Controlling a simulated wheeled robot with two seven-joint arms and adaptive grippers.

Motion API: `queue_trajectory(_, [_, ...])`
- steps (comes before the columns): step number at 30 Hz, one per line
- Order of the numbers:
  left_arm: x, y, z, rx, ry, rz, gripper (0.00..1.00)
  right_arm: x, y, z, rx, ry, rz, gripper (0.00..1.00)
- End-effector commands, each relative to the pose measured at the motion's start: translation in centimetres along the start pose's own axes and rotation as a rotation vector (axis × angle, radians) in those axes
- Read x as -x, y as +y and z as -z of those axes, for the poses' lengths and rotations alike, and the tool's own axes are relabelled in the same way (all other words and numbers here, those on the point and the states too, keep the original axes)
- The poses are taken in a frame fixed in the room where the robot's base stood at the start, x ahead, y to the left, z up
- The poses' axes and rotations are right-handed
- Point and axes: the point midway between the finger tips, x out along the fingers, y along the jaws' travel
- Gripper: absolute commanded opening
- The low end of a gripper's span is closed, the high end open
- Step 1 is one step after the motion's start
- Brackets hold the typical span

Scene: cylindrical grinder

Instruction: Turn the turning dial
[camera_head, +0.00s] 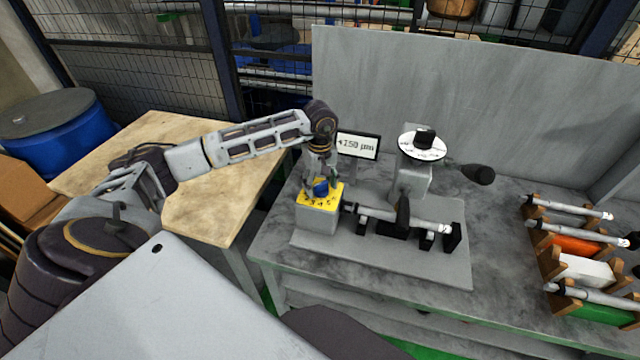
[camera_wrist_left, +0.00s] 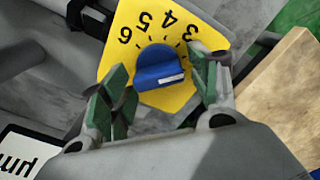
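The turning dial is a blue knob (camera_wrist_left: 160,68) on a yellow plate (camera_wrist_left: 193,24) with black numbers, 3 to 6 readable in the left wrist view. In the head view the blue knob (camera_head: 320,187) sits on top of a grey box (camera_head: 317,217) at the left end of the grinder. My left gripper (camera_wrist_left: 162,88) is open, with green-padded fingers on both sides of the knob and gaps between them and it. In the head view the left gripper (camera_head: 321,173) is directly above the knob, partly hiding it. My right gripper is not in view.
A display (camera_head: 358,145) reading about +150 µm stands behind the knob. The grinder holds a shaft (camera_head: 400,217) beside the box. A white round dial with a black knob (camera_head: 423,141) stands behind. A rack of shafts (camera_head: 580,245) is at right. A wooden table (camera_head: 215,205) is at left.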

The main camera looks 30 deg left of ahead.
Motion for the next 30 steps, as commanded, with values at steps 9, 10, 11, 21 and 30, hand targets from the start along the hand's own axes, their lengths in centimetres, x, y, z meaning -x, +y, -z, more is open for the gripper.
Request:
queue_trajectory(9, [0.0, 0.0, 0.0, -0.001, -0.001, 0.001, 0.64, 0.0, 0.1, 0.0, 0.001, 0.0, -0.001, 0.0])
queue_trajectory(10, [0.0, 0.0, 0.0, -0.001, -0.001, 0.001, 0.64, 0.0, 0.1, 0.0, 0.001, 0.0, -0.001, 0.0])
queue_trajectory(11, [0.1, 0.0, 0.0, -0.001, -0.001, 0.001, 0.64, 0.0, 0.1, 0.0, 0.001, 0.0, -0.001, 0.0])
queue_trajectory(21, [2.7, 0.1, 0.0, -0.001, 0.0, -0.002, 0.64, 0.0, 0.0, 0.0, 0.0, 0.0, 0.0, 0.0])
queue_trajectory(30, [7.2, 0.1, 0.0, -0.001, 0.0, -0.002, 0.64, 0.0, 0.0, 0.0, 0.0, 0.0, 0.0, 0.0])
